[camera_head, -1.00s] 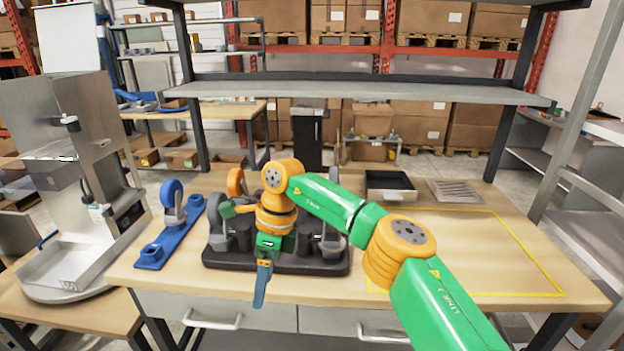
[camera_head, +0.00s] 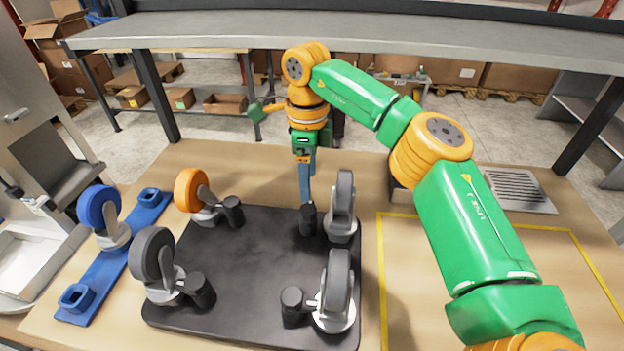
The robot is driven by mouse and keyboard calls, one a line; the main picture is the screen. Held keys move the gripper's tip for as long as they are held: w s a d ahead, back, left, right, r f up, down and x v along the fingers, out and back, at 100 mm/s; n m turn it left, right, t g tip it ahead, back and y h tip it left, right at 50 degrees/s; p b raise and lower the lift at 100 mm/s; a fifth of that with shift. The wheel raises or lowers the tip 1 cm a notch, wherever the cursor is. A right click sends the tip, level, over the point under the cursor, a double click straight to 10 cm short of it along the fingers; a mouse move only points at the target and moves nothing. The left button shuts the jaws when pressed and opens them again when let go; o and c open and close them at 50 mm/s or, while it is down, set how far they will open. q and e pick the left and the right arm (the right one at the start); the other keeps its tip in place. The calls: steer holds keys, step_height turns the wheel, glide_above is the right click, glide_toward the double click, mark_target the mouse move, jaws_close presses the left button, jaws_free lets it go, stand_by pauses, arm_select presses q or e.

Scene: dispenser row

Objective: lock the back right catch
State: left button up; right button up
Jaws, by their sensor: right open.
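A black base plate (camera_head: 255,265) lies on the wooden table with a caster near each corner. The back right caster (camera_head: 342,205) has a grey wheel, and its catch, a short black cylinder (camera_head: 308,220), stands just left of it. My right gripper (camera_head: 306,198) points down over this catch, with its blue-grey fingers close to the catch's top. I cannot tell whether they touch it. The fingers are seen edge-on, and the gripper is open. The back left caster (camera_head: 190,190) has an orange wheel; the two front casters have grey wheels. My left gripper is not in view.
A blue rail (camera_head: 105,270) with a blue-wheeled caster (camera_head: 98,213) lies left of the plate. A yellow outline (camera_head: 383,290) marks the table to the right, partly under my right arm. A slotted grey tray (camera_head: 518,190) lies at the back right. A shelf (camera_head: 300,35) spans the back.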

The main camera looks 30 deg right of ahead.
mark_target(307, 209)
steer(key=f, duration=0.2)
steer(key=s+a+f+p, duration=0.1)
steer(key=f, duration=0.2)
steer(key=shift+s+a+f, duration=0.15)
steer(key=shift+s+f, duration=0.2)
steer(key=shift+w+d+f, duration=0.2)
steer(key=shift+w+f, duration=0.05)
steer(key=shift+s+a+r, duration=0.1)
steer(key=shift+a, duration=0.05)
jaws_close()
